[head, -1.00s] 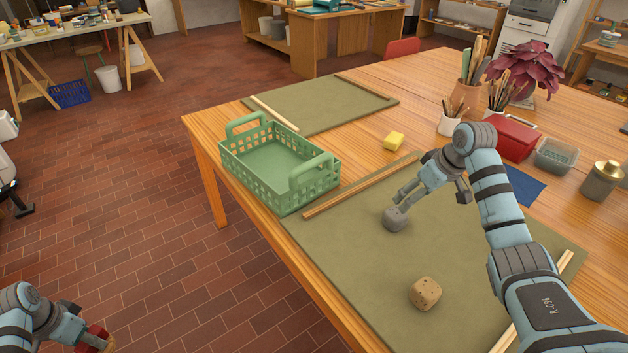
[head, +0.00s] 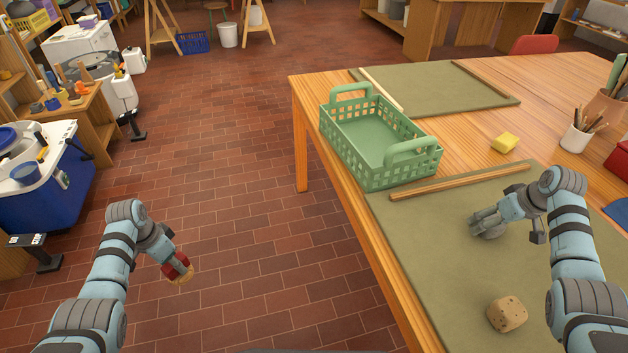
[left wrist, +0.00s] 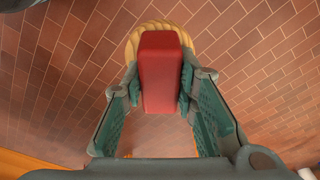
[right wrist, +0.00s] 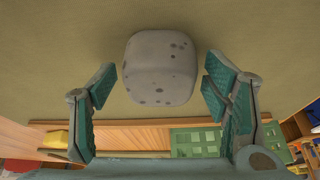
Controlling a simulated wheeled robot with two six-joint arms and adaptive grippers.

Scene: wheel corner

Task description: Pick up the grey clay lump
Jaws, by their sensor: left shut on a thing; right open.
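The grey clay lump (right wrist: 160,66) is a rounded, dark-speckled block on the olive mat. In the right wrist view it sits between and just beyond the fingertips, with a gap on each side. In the head view it (head: 490,231) is largely hidden by my right gripper (head: 484,219), which is open and low over the mat. A tan speckled lump (head: 507,314) lies nearer on the same mat (head: 440,265). My left gripper (head: 181,268) is shut on a red block-like handle (left wrist: 161,72) with a ribbed, tan round part, held over the floor.
A green basket (head: 385,150) stands at the table's left edge, beyond a wooden strip (head: 460,182) along the mat. A yellow sponge (head: 505,142) and a white brush pot (head: 576,138) are further back.

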